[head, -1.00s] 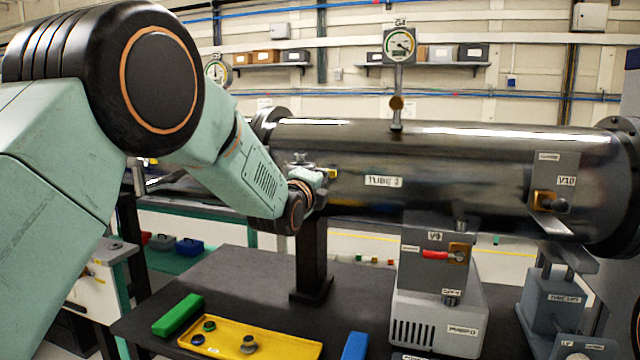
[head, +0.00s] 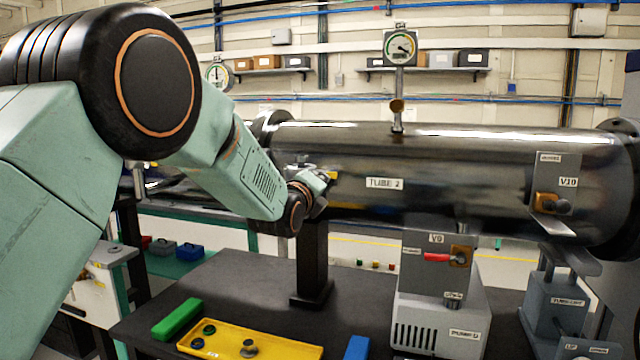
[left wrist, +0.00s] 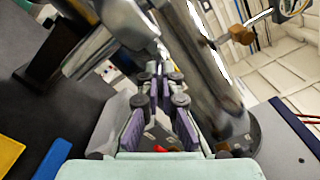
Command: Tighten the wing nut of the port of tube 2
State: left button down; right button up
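Tube 2 (head: 480,170) is a long dark glossy cylinder lying level, with a "TUBE 2" label on its side. The port (head: 300,160) is a small metal fitting at its left end, partly hidden by my left arm. Metal parts lie just beyond the tips; I cannot make out the wing nut or any contact. My right gripper is not in view.
A dark post (head: 312,262) stands below the port on the black table (head: 250,280). A yellow tray (head: 285,343), a green block (head: 178,318) and a blue block (head: 356,347) lie in front. Pump box (head: 440,325) and valve V9's red handle (head: 437,257) are to the right.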

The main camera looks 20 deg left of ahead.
pick_arm(q)
jog(key=c, duration=2)
grip_release()
jog(key=shift+f, duration=0.25)
jog(key=shift+c, duration=0.2)
jog(key=shift+o, duration=1)
jog(key=shift+s+r, duration=0.15)
jog(key=shift+r, duration=0.05)
jog(key=shift+s, duration=0.1)
jog(key=s, duration=1.1)
jog(key=shift+s+a, duration=0.2)
jog(key=shift+s, duration=0.2)
jog(key=shift+w, duration=0.1)
